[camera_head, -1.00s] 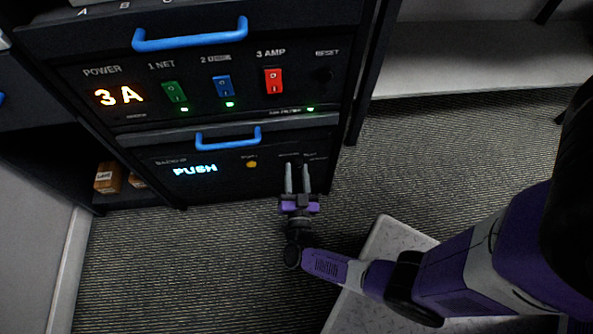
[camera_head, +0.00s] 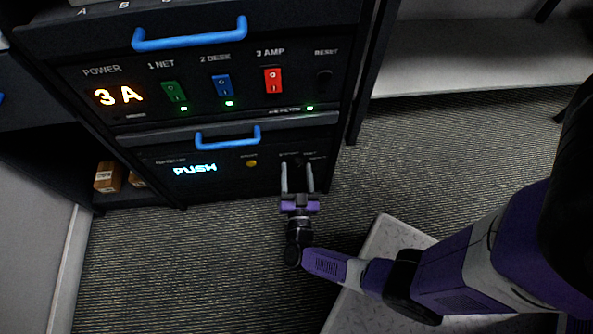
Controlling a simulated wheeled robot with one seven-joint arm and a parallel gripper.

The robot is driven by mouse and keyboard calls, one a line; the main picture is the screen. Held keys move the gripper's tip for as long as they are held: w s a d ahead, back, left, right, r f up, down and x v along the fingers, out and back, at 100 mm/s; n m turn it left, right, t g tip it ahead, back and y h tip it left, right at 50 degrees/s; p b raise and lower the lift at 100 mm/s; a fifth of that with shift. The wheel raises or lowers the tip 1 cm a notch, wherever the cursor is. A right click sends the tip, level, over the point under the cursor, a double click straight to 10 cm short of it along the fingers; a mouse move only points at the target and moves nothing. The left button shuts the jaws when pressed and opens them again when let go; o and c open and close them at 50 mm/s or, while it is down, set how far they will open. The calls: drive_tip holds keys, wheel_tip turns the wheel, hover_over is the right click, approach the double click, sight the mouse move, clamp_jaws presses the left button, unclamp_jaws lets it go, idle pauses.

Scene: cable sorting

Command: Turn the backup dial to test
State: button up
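The black backup panel (camera_head: 225,186) is the lower unit of the rack. Its display (camera_head: 195,169) reads "PUSH" in blue, with a small yellow button (camera_head: 251,163) to the right of it. The dial is at the right end of this panel; it is dark on dark, and I cannot make out its pointer or setting. My gripper (camera_head: 297,168) is in front of that end, its two pale fingers apart, pointing at the panel on either side of the dial area. I cannot tell whether the fingers touch the dial.
A blue handle (camera_head: 228,137) juts out above the backup panel. The power panel above has green (camera_head: 174,91), blue (camera_head: 223,85) and red (camera_head: 273,80) switches and a "3 A" display (camera_head: 119,96). Small boxes (camera_head: 108,177) sit on a shelf at left.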

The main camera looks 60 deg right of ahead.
drive_tip(key=v, duration=0.7)
drive_tip(key=shift+s+a, duration=0.2)
drive_tip(key=shift+a, duration=0.15)
idle(0.4)
